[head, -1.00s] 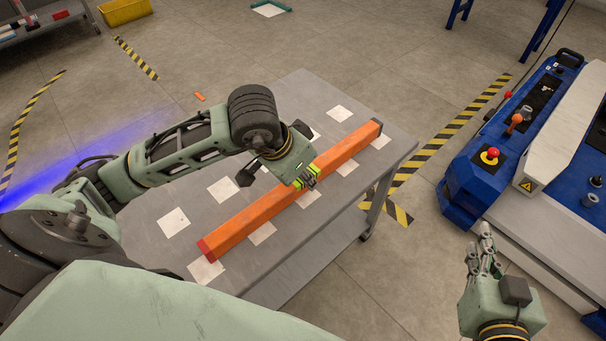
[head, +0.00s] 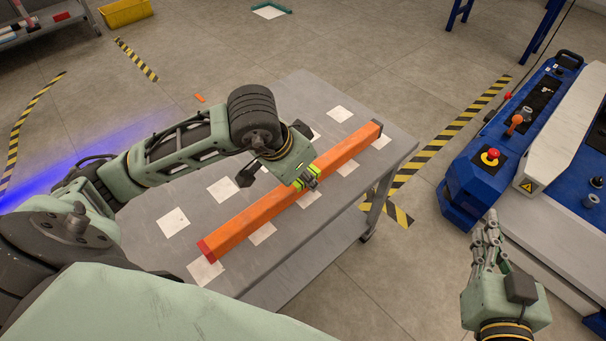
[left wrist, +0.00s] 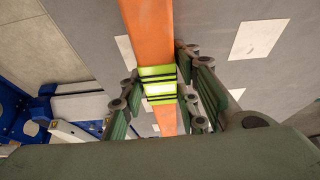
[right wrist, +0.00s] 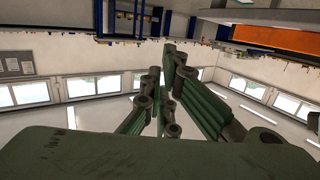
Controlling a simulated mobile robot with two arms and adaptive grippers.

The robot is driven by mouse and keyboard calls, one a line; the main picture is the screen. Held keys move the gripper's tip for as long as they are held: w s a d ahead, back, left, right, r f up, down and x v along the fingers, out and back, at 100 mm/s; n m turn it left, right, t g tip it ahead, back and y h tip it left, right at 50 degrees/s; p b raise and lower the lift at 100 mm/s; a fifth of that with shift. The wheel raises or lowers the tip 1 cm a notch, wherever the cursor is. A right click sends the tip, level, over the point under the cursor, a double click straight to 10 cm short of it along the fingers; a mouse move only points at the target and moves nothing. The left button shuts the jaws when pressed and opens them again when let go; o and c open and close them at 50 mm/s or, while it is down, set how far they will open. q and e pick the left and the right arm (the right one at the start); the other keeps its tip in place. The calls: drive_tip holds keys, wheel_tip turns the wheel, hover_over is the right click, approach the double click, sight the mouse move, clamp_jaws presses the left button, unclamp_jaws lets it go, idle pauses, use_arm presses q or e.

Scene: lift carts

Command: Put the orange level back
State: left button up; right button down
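My left gripper (head: 308,180) is over these bands, with fingers close against both sides of the bar. It looks shut on the level, though exact contact is hard to see. My right gripper (head: 488,236) is empty, off the cart's right side. Its fingers are a little apart in the right wrist view (right wrist: 160,85).
White squares (head: 340,114) mark the cart top around the level. A blue and white machine (head: 490,160) with a red button stands at the right. A yellow bin (head: 126,12) and a shelf cart (head: 50,22) are at the back left. Floor lies between cart and machine.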

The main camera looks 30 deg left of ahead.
use_arm(q)
drive_tip(key=shift+o, duration=1.1)
drive_tip(key=shift+s+f, duration=0.1)
drive_tip(key=shift+f, duration=0.4)
use_arm(e)
drive_tip(key=shift+w+f, duration=0.15)
drive_tip(key=shift+f, duration=0.05)
use_arm(q)
drive_tip(key=shift+r, duration=0.1)
